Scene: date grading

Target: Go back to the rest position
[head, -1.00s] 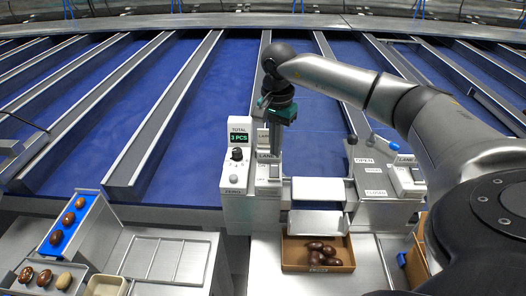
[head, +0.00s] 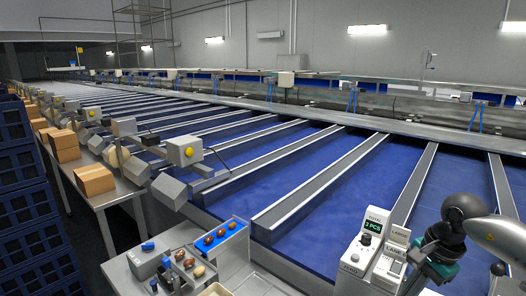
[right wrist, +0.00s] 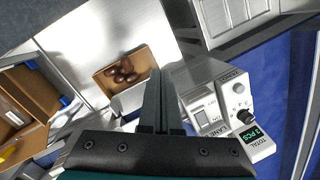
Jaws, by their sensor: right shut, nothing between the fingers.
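My right gripper (head: 428,280) is at the lower right of the head view, in front of the control box with the total display (head: 372,226). In the right wrist view the two fingers (right wrist: 158,92) are together with nothing between them. Past them lies an open cardboard box (right wrist: 103,83) holding several dark brown dates (right wrist: 123,72). The fingers are apart from the dates. The control box (right wrist: 235,88) is to the right of the fingers, and its display reads 3 PCS. My left gripper is not in view.
A blue sample strip (head: 234,228) with a few dates stands at the bottom centre of the head view. Blue conveyor lanes with metal dividers (head: 310,180) run behind. Blue crates (head: 25,190) are stacked at left, near tables with cardboard boxes (head: 95,180).

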